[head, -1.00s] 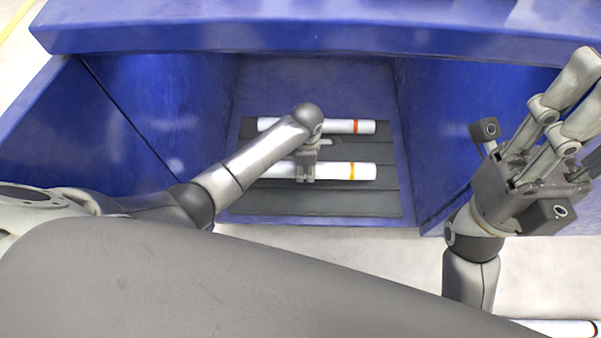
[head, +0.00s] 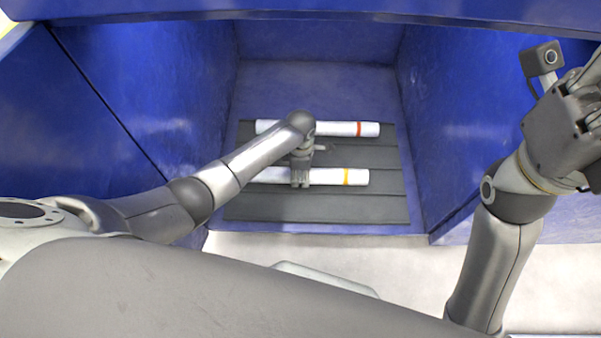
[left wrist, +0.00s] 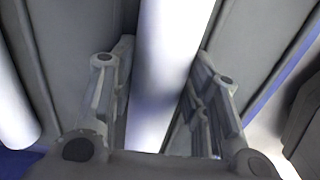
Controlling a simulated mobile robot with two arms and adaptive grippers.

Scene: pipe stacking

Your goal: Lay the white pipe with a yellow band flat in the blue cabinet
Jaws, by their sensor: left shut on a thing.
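The white pipe with a yellow band (head: 328,177) lies level over the ribbed dark grey mat in the blue cabinet (head: 318,88), its band near the right end. My left gripper (head: 300,181) is shut on it from above, around the pipe's middle. In the left wrist view the white pipe (left wrist: 168,60) runs between the two fingers (left wrist: 158,105). I cannot tell whether the pipe touches the mat. My right gripper (head: 575,105) is outside the cabinet at the right, partly cut off by the picture edge.
A second white pipe with an orange-red band (head: 343,129) lies behind, roughly parallel, on the dark grey mat (head: 375,208). Blue side walls stand left and right, and a blue top edge (head: 300,15) crosses above. The mat's front strip is clear.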

